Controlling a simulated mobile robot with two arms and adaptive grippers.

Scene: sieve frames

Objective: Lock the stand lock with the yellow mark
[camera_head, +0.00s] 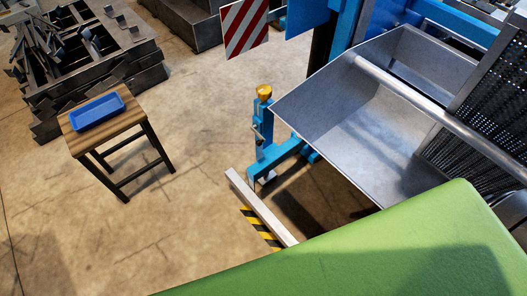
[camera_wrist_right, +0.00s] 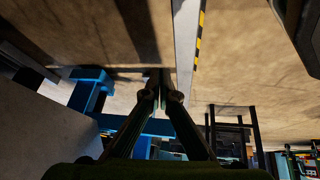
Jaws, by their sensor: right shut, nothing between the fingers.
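A blue stand (camera_head: 268,152) rises from the floor near the middle of the head view, with a yellow knob-like mark (camera_head: 264,92) on its top. A small metal fitting (camera_head: 257,134) sits on its upright; I cannot tell whether it is the lock or how it is set. My right gripper (camera_wrist_right: 163,84) shows only in the right wrist view, its fingers together and empty. Blue stand parts (camera_wrist_right: 91,88) lie left of and behind the fingers there, apart from them as far as I can tell. The yellow mark is not visible in that view. My left gripper is not in view.
A grey metal trough (camera_head: 350,115) overhangs right of the stand. A light bar (camera_head: 260,207) with yellow-black striping (camera_head: 258,228) lies in front. A wooden stool (camera_head: 112,128) with a blue tray (camera_head: 97,112) stands left. The floor between stool and stand is clear.

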